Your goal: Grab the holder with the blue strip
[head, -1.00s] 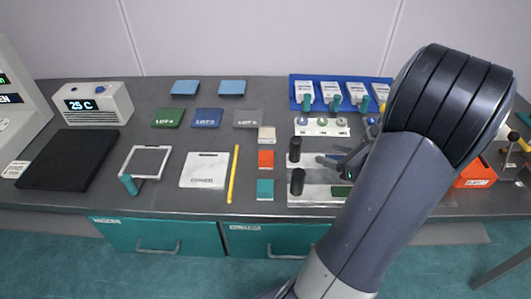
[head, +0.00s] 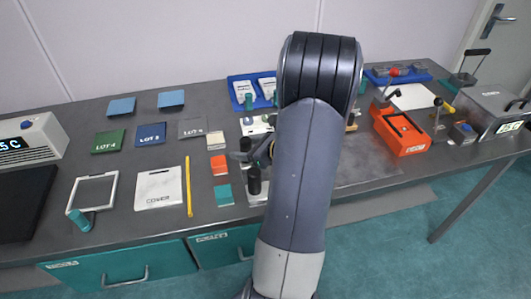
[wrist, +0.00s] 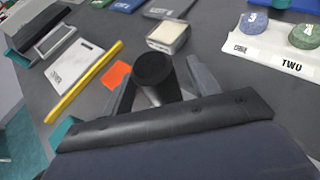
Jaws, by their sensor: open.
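White holders with teal handles stand in a blue tray (head: 233,95) at the back of the bench in the head view. Two holders show, one at the left (head: 242,90) and one beside it (head: 266,86). My arm hides the rest of the tray. I cannot make out a blue strip on any holder. My gripper (head: 252,152) is open and empty, in front of the tray and above the black posts. In the wrist view my gripper's fingers (wrist: 160,85) stand apart, with a black round post (wrist: 154,68) showing between them.
An orange block (head: 220,166), teal block (head: 223,194) and yellow stick (head: 188,188) lie left of the posts. An orange-red box (head: 400,134) stands right of my arm.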

